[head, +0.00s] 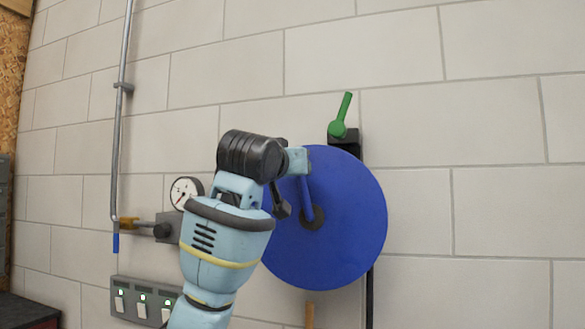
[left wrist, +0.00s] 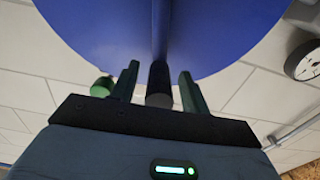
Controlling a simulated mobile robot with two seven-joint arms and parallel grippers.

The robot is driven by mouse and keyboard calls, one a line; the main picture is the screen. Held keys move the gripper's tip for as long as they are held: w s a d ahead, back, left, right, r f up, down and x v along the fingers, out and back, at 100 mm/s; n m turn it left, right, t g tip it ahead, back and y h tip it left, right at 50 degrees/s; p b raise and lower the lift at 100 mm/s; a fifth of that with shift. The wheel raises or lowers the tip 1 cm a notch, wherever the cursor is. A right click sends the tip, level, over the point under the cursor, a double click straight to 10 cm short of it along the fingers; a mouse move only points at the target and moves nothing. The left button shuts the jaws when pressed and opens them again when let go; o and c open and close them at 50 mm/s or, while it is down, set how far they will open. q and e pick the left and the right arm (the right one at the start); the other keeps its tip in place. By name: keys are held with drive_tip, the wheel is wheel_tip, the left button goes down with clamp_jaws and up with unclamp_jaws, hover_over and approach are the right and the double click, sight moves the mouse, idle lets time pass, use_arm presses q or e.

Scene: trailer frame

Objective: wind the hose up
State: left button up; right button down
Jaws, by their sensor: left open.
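The hose reel shows as a large blue disc (head: 345,235) on the wall, with a blue crank arm (head: 306,196) rising from its dark hub (head: 313,217). In the left wrist view the disc (left wrist: 90,30) fills the top, and a dark crank handle (left wrist: 159,84) points towards my palm. My left gripper (left wrist: 158,78) is open, with one finger on each side of the handle; I cannot tell whether either touches it. In the head view my left arm covers the reel's left side and the handle. No wound hose can be made out. My right gripper is not in view.
A green lever (head: 342,115) stands above the reel. A round gauge (head: 185,192), a metal pipe (head: 122,120) with a brass fitting (head: 139,223), and a switch box (head: 142,300) are on the wall to the left. The wall to the right is bare.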

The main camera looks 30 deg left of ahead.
use_arm(q)
drive_tip(key=shift+w+a, duration=0.1)
drive_tip(key=shift+w, duration=0.35)
clamp_jaws()
